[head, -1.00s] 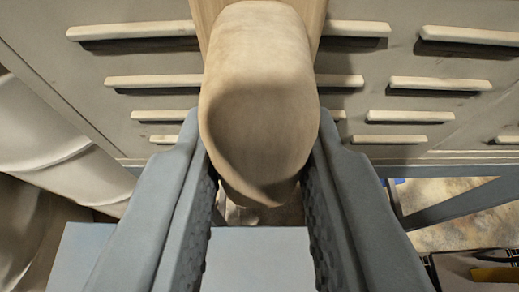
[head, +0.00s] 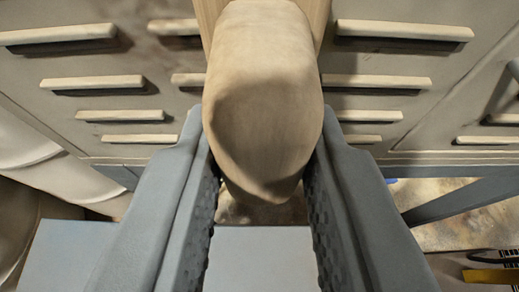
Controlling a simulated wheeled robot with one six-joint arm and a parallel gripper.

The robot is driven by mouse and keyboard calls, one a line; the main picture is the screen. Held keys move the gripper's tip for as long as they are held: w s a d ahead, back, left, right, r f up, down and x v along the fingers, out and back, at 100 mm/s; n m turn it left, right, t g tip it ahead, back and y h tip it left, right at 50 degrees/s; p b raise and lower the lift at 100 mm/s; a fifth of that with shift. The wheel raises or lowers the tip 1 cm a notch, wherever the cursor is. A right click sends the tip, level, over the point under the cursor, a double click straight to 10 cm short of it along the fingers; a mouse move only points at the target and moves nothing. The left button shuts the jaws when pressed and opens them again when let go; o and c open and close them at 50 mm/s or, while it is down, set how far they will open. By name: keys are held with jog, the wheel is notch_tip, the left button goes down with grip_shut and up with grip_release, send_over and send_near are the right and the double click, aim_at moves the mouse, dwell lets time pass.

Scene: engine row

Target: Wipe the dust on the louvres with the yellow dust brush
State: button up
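My gripper (head: 263,150) is shut on a pale wooden handle (head: 264,95), which I take to be the dust brush. The handle points up and away toward the louvred panel. Its bristles and any yellow part are hidden behind the handle. Rows of cream louvres stand on the grey panel, such as an upper left louvre (head: 58,34) and an upper right louvre (head: 404,31). Brown dust smudges (head: 118,45) show by the upper left louvres, and a louvre beside the handle (head: 174,27) looks brownish. I cannot tell whether the brush touches the panel.
A white ribbed cylinder (head: 60,178) lies at left. A blue-grey bar (head: 468,200) runs below the panel at right. A yellow object (head: 490,276) and a dark tool sit at lower right. The panel's right edge and another louvred panel show at far right.

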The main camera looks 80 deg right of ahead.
jog(key=shift+s+r, duration=0.65)
jog(key=shift+s, duration=3.65)
jog(key=w, duration=1)
jog(key=shift+w+a, duration=0.15)
jog(key=shift+w, duration=0.2)
jog(key=shift+w, duration=5.05)
jog(key=s+r, duration=0.1)
jog(key=s, duration=0.6)
jog(key=shift+s+r, duration=0.15)
jog(key=shift+r, duration=0.2)
